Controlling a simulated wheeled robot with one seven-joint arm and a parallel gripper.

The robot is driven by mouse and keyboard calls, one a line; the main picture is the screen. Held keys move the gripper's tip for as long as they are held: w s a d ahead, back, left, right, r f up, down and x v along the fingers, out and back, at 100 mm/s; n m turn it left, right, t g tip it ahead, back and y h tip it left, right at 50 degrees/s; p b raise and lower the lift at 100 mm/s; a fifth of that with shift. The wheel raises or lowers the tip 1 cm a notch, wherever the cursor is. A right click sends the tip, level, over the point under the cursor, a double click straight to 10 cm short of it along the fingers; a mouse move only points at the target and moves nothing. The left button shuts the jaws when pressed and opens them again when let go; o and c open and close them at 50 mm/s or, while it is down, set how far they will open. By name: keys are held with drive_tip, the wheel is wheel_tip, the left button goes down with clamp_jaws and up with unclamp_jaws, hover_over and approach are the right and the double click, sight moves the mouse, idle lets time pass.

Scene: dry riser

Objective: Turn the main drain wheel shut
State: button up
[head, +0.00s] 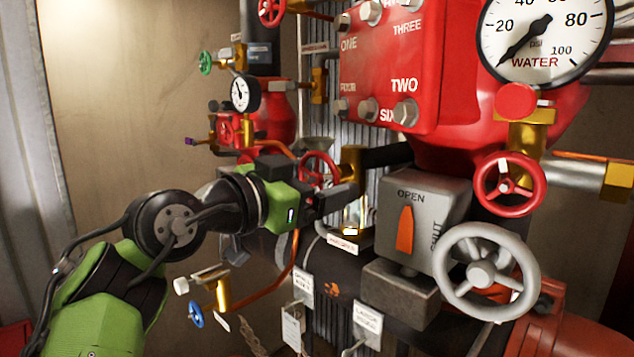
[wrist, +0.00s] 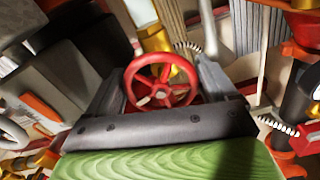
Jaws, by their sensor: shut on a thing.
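A small red spoked handwheel (head: 321,156) sits on a brass valve (head: 351,165) left of the grey box in the head view. A small tag (head: 343,245) below it seems to read "MAIN DRAIN", though the print is tiny. My gripper (head: 333,186) reaches it from the left and is shut on the wheel. In the wrist view the red wheel (wrist: 161,87) lies between my two dark fingers (wrist: 166,80), one at each side of its rim. Its spokes and hub show, and the fingers partly hide it in the head view.
A grey box (head: 440,195) with an orange pointer at OPEN and a grey handwheel (head: 485,272) stand to the right. Another red handwheel (head: 510,184) is above that. A red valve body (head: 395,70) and a water gauge (head: 545,38) are overhead. A copper pipe (head: 270,298) runs below my arm.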

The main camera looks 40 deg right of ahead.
drive_tip(key=o, duration=0.8)
drive_tip(key=shift+o, duration=0.2)
drive_tip(key=a+p, duration=0.1)
drive_tip(key=a, duration=1.4)
drive_tip(key=shift+s+a, duration=0.25)
drive_tip(key=shift+a, duration=0.1)
